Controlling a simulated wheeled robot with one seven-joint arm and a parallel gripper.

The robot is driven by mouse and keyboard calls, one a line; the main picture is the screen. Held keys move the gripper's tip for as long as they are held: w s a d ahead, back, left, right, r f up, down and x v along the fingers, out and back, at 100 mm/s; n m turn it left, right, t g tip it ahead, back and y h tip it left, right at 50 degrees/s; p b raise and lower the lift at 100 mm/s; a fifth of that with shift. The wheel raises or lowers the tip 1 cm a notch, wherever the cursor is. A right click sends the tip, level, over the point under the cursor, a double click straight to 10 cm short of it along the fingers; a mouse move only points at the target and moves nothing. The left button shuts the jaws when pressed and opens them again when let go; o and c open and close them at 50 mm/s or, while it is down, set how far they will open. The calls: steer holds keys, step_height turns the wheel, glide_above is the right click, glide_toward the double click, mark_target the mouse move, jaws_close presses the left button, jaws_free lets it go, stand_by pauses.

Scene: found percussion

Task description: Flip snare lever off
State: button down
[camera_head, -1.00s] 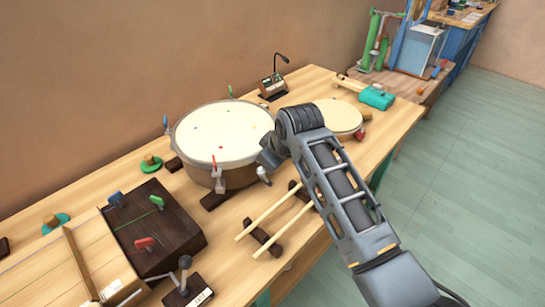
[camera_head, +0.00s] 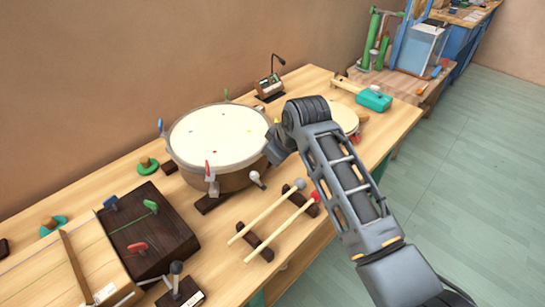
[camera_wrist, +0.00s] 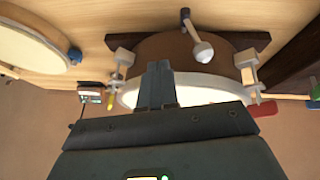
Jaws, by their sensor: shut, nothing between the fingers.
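The snare drum (camera_head: 215,165) stands on the bench, pale head up; its brown side also shows in the wrist view (camera_wrist: 165,47). The snare lever (camera_head: 255,177) sticks out at the drum's near right side and ends in a pale round knob. In the wrist view the lever's knob (camera_wrist: 203,52) hangs from a dark pivot, to the right of my fingertips. My gripper (camera_wrist: 157,68) is shut and empty, in front of the drum's side and apart from the knob. In the head view my gripper (camera_head: 276,148) is by the drum's right rim, its fingertips mostly hidden.
Two mallets (camera_head: 266,223) lie on dark rests in front of the drum. A smaller drum (camera_head: 345,116) is behind my arm. A dark box with coloured levers (camera_head: 150,235) is at left. A small device with a bent stalk (camera_head: 270,85) stands behind.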

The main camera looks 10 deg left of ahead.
steer(key=v, duration=0.9)
steer(key=shift+s+a+r+b, duration=0.15)
steer(key=shift+s+r+b, duration=0.05)
steer(key=shift+s+b, duration=0.3)
steer(key=s+d+f+m+t+y, duration=0.1)
steer(key=s+d+f+m+t, duration=0.25)
steer(key=s+f, duration=0.85)
steer(key=s+d+f+m+t, duration=0.2)
steer(key=s+d+f+m, duration=0.2)
steer(key=s+d, duration=0.6)
steer(key=s+d+r+m+t+h, duration=0.1)
steer(key=s+d+r+m+h, duration=0.15)
steer(key=s, duration=0.55)
steer(key=s+d+r+m+t+h, duration=0.1)
steer(key=s+d+t, duration=0.15)
steer(key=s, duration=0.45)
steer(key=s+d+r+t+h, duration=0.1)
steer(key=s+d+r, duration=0.5)
steer(key=s+r, duration=0.5)
steer(key=shift+r+m, duration=0.3)
steer(key=shift+r, duration=0.1)
